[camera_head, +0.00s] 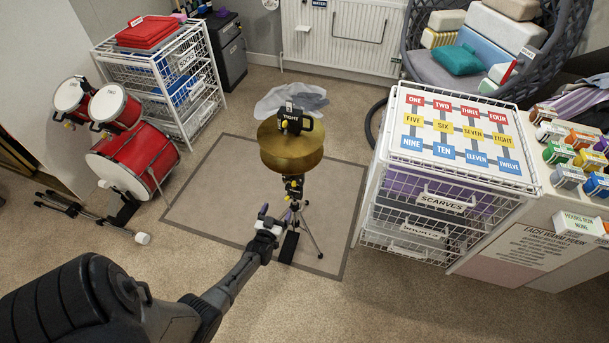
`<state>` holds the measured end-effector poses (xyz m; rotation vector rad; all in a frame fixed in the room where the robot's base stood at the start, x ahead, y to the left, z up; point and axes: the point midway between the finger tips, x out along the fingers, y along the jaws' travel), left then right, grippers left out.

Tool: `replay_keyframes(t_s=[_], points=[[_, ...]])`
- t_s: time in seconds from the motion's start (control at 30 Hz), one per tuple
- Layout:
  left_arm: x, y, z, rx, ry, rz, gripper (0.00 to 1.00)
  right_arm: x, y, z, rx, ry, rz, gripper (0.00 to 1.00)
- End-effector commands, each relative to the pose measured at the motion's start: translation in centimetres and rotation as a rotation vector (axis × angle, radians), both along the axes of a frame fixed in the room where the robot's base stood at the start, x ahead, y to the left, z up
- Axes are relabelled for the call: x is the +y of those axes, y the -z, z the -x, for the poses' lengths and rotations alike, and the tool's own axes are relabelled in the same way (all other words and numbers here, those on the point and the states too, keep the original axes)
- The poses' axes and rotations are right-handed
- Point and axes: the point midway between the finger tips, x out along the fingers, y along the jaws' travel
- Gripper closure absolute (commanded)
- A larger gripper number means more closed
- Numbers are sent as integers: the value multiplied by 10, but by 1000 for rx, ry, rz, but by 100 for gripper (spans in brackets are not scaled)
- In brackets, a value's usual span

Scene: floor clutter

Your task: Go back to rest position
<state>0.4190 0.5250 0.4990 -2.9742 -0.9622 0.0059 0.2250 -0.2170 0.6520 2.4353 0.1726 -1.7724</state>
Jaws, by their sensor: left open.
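My left arm comes in from the bottom left. Its gripper (272,219) is open, in front of the lower part of a hi-hat stand, with nothing clearly held between the fingers. The brass cymbals (290,158) sit on the stand, below a black clamp (295,123) with yellow knobs and a "TIGHT" label. A second black and yellow clamp (293,187) is lower on the stand. The stand's legs (312,235) rest on the floor. I cannot tell whether the gripper touches the stand. My right gripper is not in view.
A red drum set (133,160) and a white basket rack (180,85) stand left. A white wire drawer unit (440,200) with a numbered top stands right. A grey hanging chair (480,60) is behind it. Carpet inside the outlined mat (215,210) is mostly clear.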

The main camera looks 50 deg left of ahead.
Motion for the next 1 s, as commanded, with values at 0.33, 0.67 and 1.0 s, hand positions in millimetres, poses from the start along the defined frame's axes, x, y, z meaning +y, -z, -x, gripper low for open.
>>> replay_keyframes(t_s=[0.33,0.67,1.0], points=[[0,1,0,0,1,10,15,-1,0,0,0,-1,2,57],[-17,64,2,358,60,300,15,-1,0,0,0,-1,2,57],[-67,4,-32,756,210,469,15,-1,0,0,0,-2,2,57]])
